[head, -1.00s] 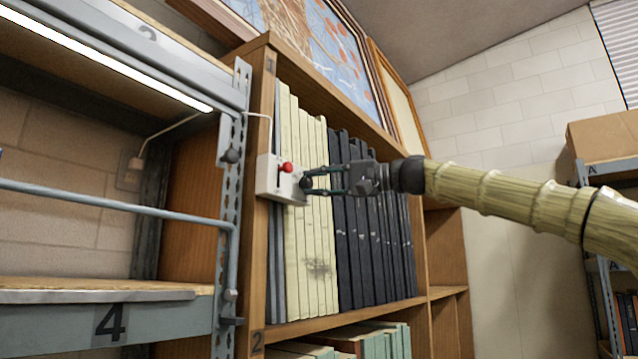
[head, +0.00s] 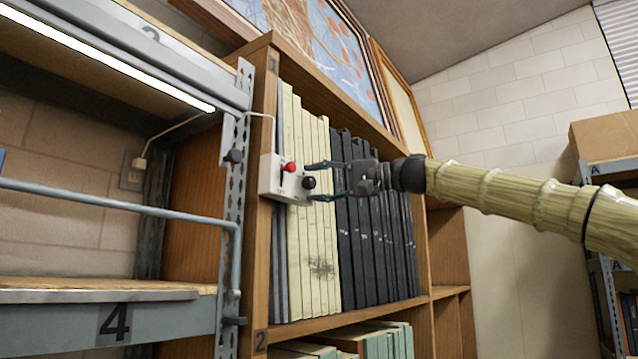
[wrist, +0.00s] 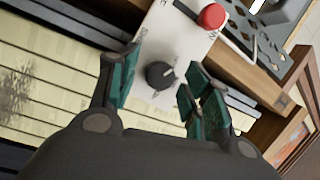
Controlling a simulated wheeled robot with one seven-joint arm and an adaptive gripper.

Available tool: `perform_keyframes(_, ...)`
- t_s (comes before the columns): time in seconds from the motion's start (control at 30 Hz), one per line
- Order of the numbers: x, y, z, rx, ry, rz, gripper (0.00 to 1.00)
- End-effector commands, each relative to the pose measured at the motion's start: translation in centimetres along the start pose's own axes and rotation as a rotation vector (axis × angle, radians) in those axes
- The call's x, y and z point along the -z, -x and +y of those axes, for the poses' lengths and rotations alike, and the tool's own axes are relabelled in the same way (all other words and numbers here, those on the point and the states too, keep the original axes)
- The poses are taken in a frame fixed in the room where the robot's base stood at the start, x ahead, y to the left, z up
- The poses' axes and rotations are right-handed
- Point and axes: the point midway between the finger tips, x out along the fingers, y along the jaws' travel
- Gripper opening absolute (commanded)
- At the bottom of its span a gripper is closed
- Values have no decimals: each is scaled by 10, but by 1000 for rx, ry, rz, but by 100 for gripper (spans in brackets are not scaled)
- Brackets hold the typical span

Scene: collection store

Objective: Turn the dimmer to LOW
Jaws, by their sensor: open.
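The dimmer is a black round knob (head: 309,182) on a white control box (head: 270,178) fixed to the edge of the wooden bookcase. In the wrist view the knob (wrist: 160,75) carries a pale pointer line aimed up and right; the small lettering around it is too small to read. A red knob (head: 290,167) sits beside it on the same box, also in the wrist view (wrist: 211,16). My gripper (head: 322,181) is open, its two teal fingers on either side of the black knob and apart from it.
Cream and black volumes (head: 310,250) fill the shelf right behind the box. A grey metal rack (head: 232,200) with a lit strip (head: 110,58) stands close on the left. A white cable (head: 258,115) runs above the box.

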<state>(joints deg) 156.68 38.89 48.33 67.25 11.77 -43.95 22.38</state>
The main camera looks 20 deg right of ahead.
Motion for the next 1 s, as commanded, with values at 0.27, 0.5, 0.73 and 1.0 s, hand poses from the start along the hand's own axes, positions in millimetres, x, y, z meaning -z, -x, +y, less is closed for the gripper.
perform_keyframes(0.27, 0, 26, 0, 1, 0, 1, 48)
perform_keyframes(0.5, 0, 71, 0, 1, 1, 1, 48)
perform_keyframes(0.73, 0, 104, 0, 0, 1, 0, 48)
perform_keyframes(1.0, 0, 118, 0, 0, 0, -1, 48)
